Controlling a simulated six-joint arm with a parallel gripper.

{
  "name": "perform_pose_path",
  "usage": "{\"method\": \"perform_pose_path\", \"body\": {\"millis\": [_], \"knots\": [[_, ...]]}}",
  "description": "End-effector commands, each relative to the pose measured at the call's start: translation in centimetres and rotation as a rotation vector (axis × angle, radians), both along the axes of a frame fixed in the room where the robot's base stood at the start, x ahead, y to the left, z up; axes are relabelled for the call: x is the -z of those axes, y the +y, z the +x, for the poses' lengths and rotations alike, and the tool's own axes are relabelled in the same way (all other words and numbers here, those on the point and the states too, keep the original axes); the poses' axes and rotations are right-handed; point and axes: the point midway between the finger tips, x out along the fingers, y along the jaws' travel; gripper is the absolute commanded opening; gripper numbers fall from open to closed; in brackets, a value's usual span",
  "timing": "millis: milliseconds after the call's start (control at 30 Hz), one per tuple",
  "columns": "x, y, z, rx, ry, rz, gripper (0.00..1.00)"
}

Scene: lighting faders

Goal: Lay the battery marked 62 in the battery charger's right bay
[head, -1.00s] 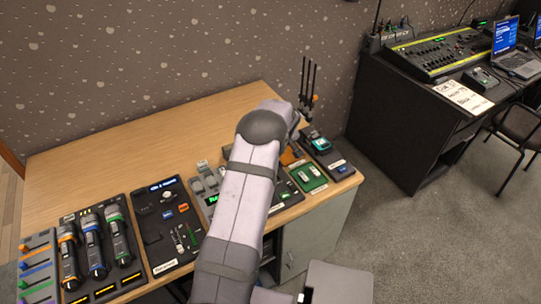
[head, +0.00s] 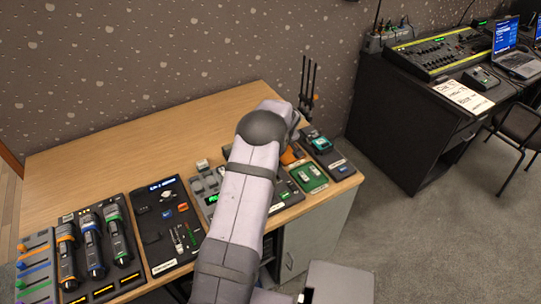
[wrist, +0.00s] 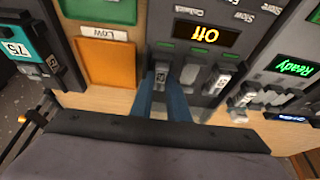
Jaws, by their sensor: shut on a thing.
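In the wrist view my gripper (wrist: 161,88) has its two blue fingers shut on a small dark battery (wrist: 160,77) with a pale label. Its number is too small to read. The battery is at the picture-left slot of the battery charger (wrist: 207,15), which has an "Off" display and appears upside down. I cannot tell whether it rests on the bay floor. Other small grey pieces (wrist: 190,74) (wrist: 221,79) show at the charger's other slots. In the head view my arm hides the gripper, the battery and most of the charger.
An orange tray (wrist: 108,62) labelled "Low" lies beside the charger, with a teal device (wrist: 15,45) beyond it. Another pale-labelled piece (wrist: 242,96) stands near a green "Ready" display (wrist: 294,67). The wooden desk (head: 130,150) is clear at the back.

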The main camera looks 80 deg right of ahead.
Motion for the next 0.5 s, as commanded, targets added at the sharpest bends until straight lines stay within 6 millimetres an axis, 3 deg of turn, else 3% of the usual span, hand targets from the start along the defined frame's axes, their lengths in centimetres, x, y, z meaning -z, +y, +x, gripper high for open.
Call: {"method": "perform_pose_path", "body": {"millis": [500], "knots": [[0.58, -0.03, 0.00, 0.000, 0.000, 0.000, 0.00]]}}
